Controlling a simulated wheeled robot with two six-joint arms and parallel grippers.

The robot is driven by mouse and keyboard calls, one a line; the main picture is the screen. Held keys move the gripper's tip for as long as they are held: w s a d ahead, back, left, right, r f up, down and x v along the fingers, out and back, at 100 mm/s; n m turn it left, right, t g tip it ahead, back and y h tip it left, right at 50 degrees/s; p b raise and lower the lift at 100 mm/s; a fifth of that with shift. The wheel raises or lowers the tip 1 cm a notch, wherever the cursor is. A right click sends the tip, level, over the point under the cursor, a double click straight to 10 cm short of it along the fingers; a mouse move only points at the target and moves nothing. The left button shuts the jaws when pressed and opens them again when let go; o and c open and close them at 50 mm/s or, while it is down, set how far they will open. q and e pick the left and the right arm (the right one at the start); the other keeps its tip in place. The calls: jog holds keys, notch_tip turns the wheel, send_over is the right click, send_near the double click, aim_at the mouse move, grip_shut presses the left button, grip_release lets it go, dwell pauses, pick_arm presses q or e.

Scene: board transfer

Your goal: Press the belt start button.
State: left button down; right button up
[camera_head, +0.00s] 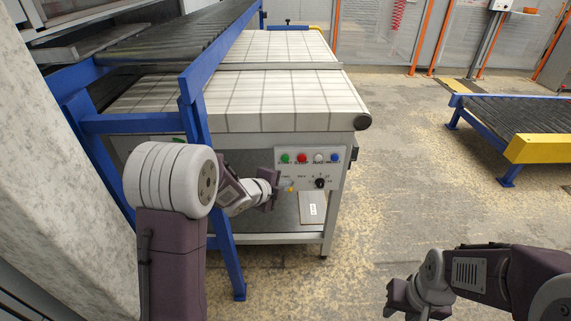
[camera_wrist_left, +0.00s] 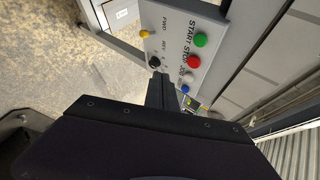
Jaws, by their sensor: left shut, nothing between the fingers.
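The control panel (camera_head: 312,170) is on the front of the belt table. Its green button (camera_head: 285,158) is at the left end of the top row; in the left wrist view the green button (camera_wrist_left: 200,40) has the word START beside it. My left gripper (camera_head: 274,188) is shut and empty, in front of the panel's lower left, below the green button. In the left wrist view its fingertips (camera_wrist_left: 161,76) overlap the panel's edge near the black knob, apart from the green button. My right gripper (camera_head: 396,298) is low at the right; its jaw opening cannot be made out.
Beside the green button are a red button (camera_head: 302,158), a white button (camera_head: 319,158) and a blue button (camera_head: 334,158). Below are a yellow button (camera_wrist_left: 145,33) and a black knob (camera_head: 320,183). A blue frame (camera_head: 196,130) stands close left of the panel.

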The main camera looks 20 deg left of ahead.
aim_at(285, 158)
pick_arm(q)
jog(key=shift+w+a+p, duration=0.4)
jog(key=shift+w+p, duration=0.5)
jog(key=shift+w, duration=0.5)
jog(key=shift+w+a+p, duration=0.45)
jog(key=shift+w+p, duration=0.4)
jog(key=shift+w, duration=0.6)
jog(key=shift+w+a+p, duration=0.4)
jog(key=shift+w+p, duration=0.5)
jog(key=shift+w, duration=0.5)
jog(key=shift+w+a+p, duration=0.1)
jog(key=shift+w+p, duration=0.25)
jog(key=shift+w, duration=0.05)
